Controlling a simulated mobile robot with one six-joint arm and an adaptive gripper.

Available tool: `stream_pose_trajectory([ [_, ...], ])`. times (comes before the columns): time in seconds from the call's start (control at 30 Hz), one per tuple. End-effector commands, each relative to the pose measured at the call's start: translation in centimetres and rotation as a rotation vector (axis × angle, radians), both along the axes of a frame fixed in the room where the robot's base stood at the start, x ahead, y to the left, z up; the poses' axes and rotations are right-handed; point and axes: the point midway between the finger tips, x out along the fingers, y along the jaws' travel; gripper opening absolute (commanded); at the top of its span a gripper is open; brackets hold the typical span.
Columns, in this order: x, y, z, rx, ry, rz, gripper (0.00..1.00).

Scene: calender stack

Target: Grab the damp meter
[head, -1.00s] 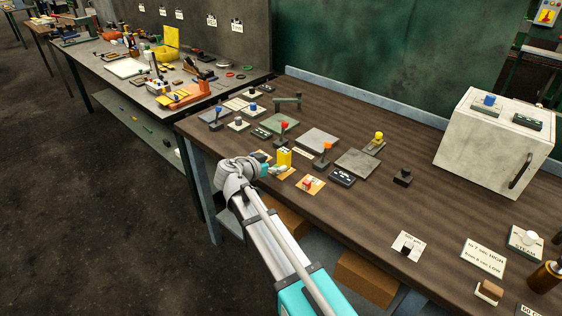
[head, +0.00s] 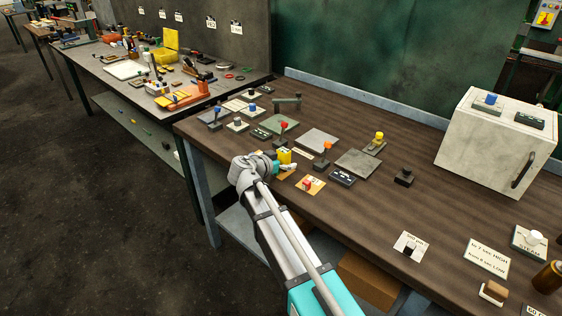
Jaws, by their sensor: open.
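A small upright yellow block with dark markings (head: 284,155) stands near the front edge of the brown workbench; it looks like the damp meter, though no label naming it is readable. My gripper (head: 286,169) is right in front of it, low over the bench, and hides its lower part. The gripper is open. The gap between its fingers is too small to make out, and I cannot tell whether they touch the yellow block.
A black box (head: 342,177) and grey plate (head: 358,163) lie farther right. A big grey cabinet (head: 495,140) stands at the bench's right.

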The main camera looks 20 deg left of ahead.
Motion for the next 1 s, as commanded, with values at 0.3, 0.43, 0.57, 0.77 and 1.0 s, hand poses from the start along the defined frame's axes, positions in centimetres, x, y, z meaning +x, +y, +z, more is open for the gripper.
stream_pose_trajectory([
  [0.3, 0.01, 0.04, 0.04, 0.0, -0.001, 0.0, 0.97],
  [0.43, -0.01, 0.06, 0.04, 0.0, -0.001, 0.001, 0.73],
  [0.57, -0.01, 0.07, 0.04, -0.001, -0.001, 0.001, 0.49],
  [0.77, -0.03, 0.09, 0.03, 0.0, -0.001, 0.001, 0.12],
  [1.0, -0.05, 0.12, 0.04, -0.001, -0.001, 0.001, 0.0],
])
